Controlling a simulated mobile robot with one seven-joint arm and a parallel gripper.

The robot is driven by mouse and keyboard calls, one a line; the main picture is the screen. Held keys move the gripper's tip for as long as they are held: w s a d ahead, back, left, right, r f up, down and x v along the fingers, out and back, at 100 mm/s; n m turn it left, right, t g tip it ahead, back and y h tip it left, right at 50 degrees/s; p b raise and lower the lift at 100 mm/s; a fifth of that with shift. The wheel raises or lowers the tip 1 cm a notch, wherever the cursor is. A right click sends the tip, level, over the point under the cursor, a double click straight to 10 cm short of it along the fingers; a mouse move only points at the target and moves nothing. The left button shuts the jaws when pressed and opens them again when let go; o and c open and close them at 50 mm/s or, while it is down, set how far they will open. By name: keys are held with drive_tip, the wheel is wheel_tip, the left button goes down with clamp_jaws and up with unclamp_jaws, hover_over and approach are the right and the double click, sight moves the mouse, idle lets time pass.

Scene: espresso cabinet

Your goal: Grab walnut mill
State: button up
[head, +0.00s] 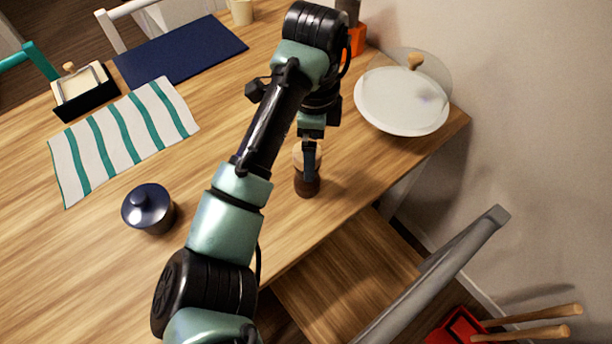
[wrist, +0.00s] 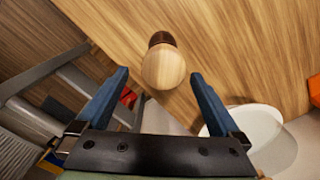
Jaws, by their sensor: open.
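The walnut mill (head: 307,188) stands upright on the wooden table near its right front edge; the head view shows its dark brown lower part, and my gripper partly hides its paler upper part. In the wrist view its pale round wooden top (wrist: 163,68) shows with the dark brown body behind it. My gripper (head: 311,168) is open at the mill, pointing down. In the wrist view the top appears centred between the two blue fingertips (wrist: 160,77), with gaps on both sides. I cannot tell how far down the fingers reach along it.
A glass-covered white dish (head: 400,103) stands to the right and an orange item (head: 356,40) behind. A navy lidded pot (head: 149,208), striped towel (head: 122,138), butter dish (head: 85,92) and navy mat (head: 180,52) lie left. A grey-backed chair (head: 440,275) stands at the table's edge.

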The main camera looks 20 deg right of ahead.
drive_tip(key=f, duration=0.4)
drive_tip(key=shift+w+a+f, duration=0.3)
drive_tip(key=shift+a+f, duration=0.1)
drive_tip(key=shift+f, duration=0.55)
drive_tip(key=shift+r, duration=0.1)
clamp_jaws()
